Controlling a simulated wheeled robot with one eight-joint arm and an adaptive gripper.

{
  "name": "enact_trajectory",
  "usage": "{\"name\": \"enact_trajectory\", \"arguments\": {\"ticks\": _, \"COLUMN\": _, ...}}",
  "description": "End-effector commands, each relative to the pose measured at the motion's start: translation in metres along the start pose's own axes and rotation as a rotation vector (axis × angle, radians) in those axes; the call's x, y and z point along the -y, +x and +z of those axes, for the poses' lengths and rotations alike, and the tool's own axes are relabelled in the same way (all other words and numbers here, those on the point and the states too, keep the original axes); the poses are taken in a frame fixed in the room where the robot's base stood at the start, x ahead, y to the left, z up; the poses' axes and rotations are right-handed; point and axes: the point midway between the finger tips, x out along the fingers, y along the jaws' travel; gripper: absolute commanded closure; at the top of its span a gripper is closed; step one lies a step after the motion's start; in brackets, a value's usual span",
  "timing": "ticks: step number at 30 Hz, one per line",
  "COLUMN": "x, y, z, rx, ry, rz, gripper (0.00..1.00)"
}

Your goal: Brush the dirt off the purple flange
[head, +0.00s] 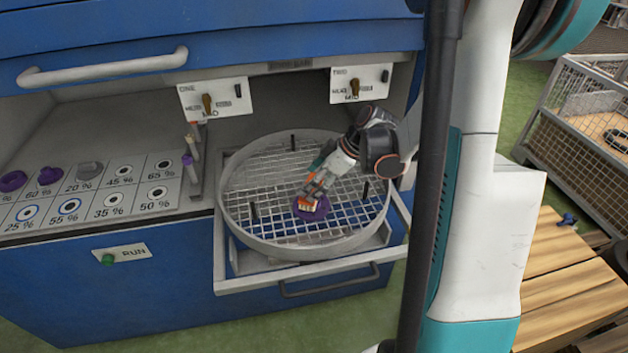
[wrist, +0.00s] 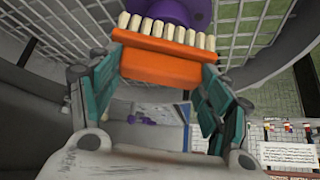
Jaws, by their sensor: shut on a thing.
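The purple flange (head: 312,212) lies on the wire mesh of the round turntable basket (head: 235,226), near its middle front. In the wrist view the flange (wrist: 185,9) is partly cut off at the top edge and partly hidden behind the brush. My gripper (head: 315,186) is shut on an orange brush (wrist: 160,66) with a row of cream bristles. The bristles point at the flange and appear at or just above its top; I cannot tell whether they touch. The brush also shows small in the head view (head: 307,203). Dirt on the flange cannot be made out.
The basket has a raised rim and dark upright pegs (head: 254,211), and sits on a pulled-out drawer (head: 240,287). A panel (head: 90,200) with percentage labels holds purple and grey pieces at left.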

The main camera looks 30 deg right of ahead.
Motion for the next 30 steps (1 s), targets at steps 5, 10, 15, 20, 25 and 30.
{"name": "enact_trajectory", "arguments": {"ticks": 5, "x": 0.0, "y": 0.003, "z": 0.002, "rx": 0.0, "ry": 0.0, "rz": 0.0, "gripper": 0.67}}
{"name": "enact_trajectory", "arguments": {"ticks": 10, "x": 0.0, "y": 0.004, "z": 0.003, "rx": 0.0, "ry": 0.0, "rz": 0.0, "gripper": 0.67}}
{"name": "enact_trajectory", "arguments": {"ticks": 15, "x": 0.003, "y": 0.004, "z": 0.002, "rx": 0.0, "ry": 0.0, "rz": 0.0, "gripper": 0.67}}
{"name": "enact_trajectory", "arguments": {"ticks": 20, "x": 0.013, "y": 0.004, "z": 0.001, "rx": 0.0, "ry": -0.001, "rz": -0.001, "gripper": 0.67}}
{"name": "enact_trajectory", "arguments": {"ticks": 25, "x": 0.024, "y": 0.005, "z": 0.001, "rx": 0.0, "ry": 0.0, "rz": -0.001, "gripper": 0.67}}
{"name": "enact_trajectory", "arguments": {"ticks": 30, "x": 0.023, "y": 0.005, "z": 0.001, "rx": 0.0, "ry": 0.0, "rz": 0.0, "gripper": 0.67}}
